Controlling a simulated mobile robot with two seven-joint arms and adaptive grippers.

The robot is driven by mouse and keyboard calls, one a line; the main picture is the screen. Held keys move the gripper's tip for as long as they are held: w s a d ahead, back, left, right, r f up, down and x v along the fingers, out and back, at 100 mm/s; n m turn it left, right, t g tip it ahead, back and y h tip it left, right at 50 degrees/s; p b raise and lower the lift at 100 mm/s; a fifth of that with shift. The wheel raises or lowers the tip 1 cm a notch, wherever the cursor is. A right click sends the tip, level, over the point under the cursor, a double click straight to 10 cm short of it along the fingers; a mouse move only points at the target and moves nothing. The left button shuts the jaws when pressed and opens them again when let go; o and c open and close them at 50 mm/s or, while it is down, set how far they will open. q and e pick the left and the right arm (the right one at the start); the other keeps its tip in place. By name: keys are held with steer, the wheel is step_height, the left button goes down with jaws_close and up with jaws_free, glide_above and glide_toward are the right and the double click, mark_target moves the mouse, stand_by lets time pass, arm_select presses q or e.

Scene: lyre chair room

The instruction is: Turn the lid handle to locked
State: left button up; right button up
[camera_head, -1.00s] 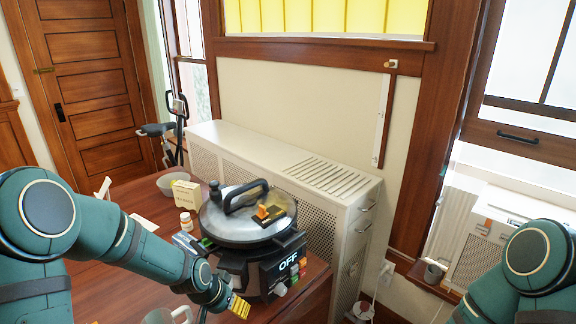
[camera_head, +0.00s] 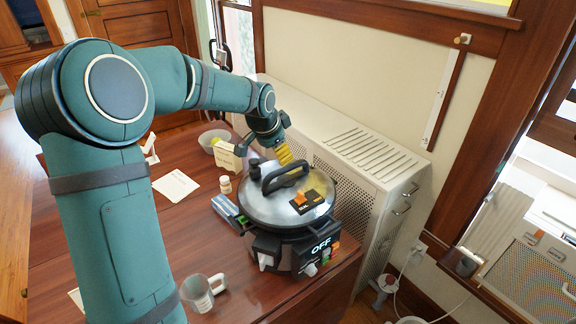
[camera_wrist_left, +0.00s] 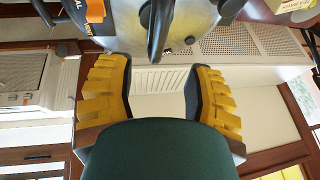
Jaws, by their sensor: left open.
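The cooker (camera_head: 290,250) stands on the wooden table, its front panel reading OFF. Its round metal lid (camera_head: 262,212) is on top, with a black arched lid handle (camera_head: 285,176) across the far left part and a black knob beside it. A black plate with orange marks (camera_head: 306,202) lies on the lid's right part. My left gripper (camera_head: 284,154) is just beyond the handle at the lid's far edge. In the left wrist view, its yellow fingers (camera_wrist_left: 158,100) are spread with nothing between them, and the handle (camera_wrist_left: 155,28) is ahead of them, apart. My right gripper is out of view.
A mug (camera_head: 201,291) stands at the table's front. A pill bottle (camera_head: 225,185), a yellow card (camera_head: 228,157) and a bowl (camera_head: 213,140) are left of the cooker. A white radiator cover (camera_head: 350,150) runs close behind it.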

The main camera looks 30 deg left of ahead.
mark_target(285, 167)
arm_select(q)
steer(key=x, duration=1)
steer(key=shift+w, duration=0.15)
jaws_close()
